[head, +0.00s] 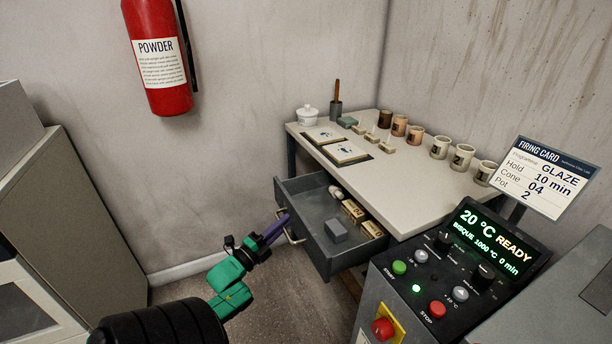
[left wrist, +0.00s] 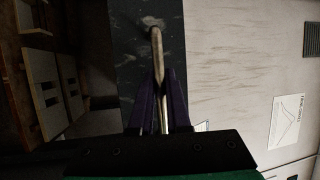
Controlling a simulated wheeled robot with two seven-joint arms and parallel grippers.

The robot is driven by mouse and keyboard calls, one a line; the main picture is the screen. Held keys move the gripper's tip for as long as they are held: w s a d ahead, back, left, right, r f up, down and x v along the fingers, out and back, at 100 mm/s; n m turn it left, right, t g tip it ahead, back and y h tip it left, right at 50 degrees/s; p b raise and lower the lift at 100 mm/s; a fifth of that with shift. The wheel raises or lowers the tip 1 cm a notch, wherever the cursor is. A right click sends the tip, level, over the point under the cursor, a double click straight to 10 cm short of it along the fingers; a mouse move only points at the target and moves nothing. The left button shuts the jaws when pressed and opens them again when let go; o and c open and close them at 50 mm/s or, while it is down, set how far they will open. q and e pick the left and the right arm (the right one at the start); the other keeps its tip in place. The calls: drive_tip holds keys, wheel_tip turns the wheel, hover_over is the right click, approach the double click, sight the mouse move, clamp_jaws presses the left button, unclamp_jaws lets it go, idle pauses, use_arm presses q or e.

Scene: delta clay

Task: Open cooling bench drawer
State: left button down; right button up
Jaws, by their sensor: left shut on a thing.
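The cooling bench (head: 408,182) stands in the corner, and its grey drawer (head: 318,238) is pulled out under the top. Inside the drawer lie a grey block (head: 336,230), several small tan blocks (head: 353,210) and a pale rounded piece (head: 335,191). My left gripper (head: 281,221) is at the drawer front, its purple fingers shut on the metal bar handle (head: 293,240). In the left wrist view the handle (left wrist: 156,50) runs between the two fingers (left wrist: 160,105). My right gripper is not in view.
Cups (head: 462,157), a lidded white pot (head: 307,115) and tiles (head: 345,152) stand on the bench top. A control panel (head: 450,270) stands close at the right front. A cabinet (head: 75,230) is at left. Floor (head: 300,290) before the drawer is clear.

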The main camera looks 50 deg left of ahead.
use_arm(q)
drive_tip(key=s+a+p, duration=0.1)
drive_tip(key=s+a, duration=0.1)
drive_tip(key=s, duration=0.6)
drive_tip(key=shift+a, duration=0.2)
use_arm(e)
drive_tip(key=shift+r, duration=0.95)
use_arm(q)
drive_tip(key=c, duration=0.9)
unclamp_jaws()
drive_tip(key=s+f, duration=0.1)
drive_tip(key=s, duration=0.3)
drive_tip(key=s+d, duration=0.1)
drive_tip(key=s, duration=0.4)
drive_tip(key=s+f+b, duration=0.1)
drive_tip(key=s, duration=0.4)
drive_tip(key=shift+s+d+f, duration=0.2)
drive_tip(key=shift+d+f, duration=0.05)
drive_tip(key=shift+f, duration=0.05)
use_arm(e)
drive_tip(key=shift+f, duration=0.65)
